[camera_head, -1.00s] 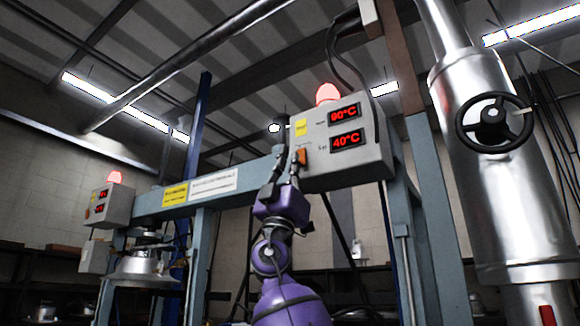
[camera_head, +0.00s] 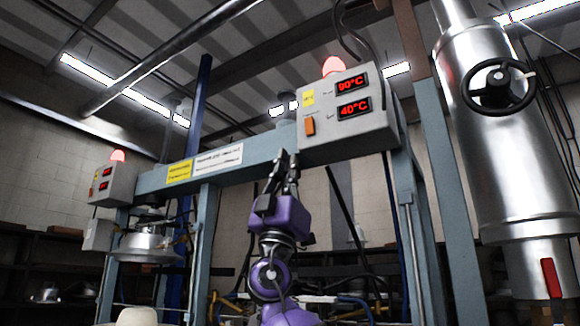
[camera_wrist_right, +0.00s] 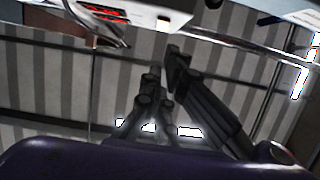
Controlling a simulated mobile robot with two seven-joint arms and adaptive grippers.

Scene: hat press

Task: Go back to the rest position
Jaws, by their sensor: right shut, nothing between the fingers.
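My right gripper (camera_head: 283,172) points up in front of the blue-grey press frame, just left of and below the grey control box (camera_head: 350,115). Its dark fingers are shut and hold nothing. In the right wrist view the fingers (camera_wrist_right: 165,62) are close together, with the ceiling behind them and the box's underside above. The box has red displays reading 90°C and 40°C, an orange switch (camera_head: 310,127) and a lit red lamp (camera_head: 333,66). In the head view the fingers look apart from the switch. My left gripper is not in view.
A second control box (camera_head: 113,184) with a red lamp stands at the left, above a metal press head (camera_head: 148,246). A large steel cylinder (camera_head: 500,140) with a black handwheel (camera_head: 497,86) is at the right. A pale rounded object (camera_head: 137,317) shows at the bottom edge.

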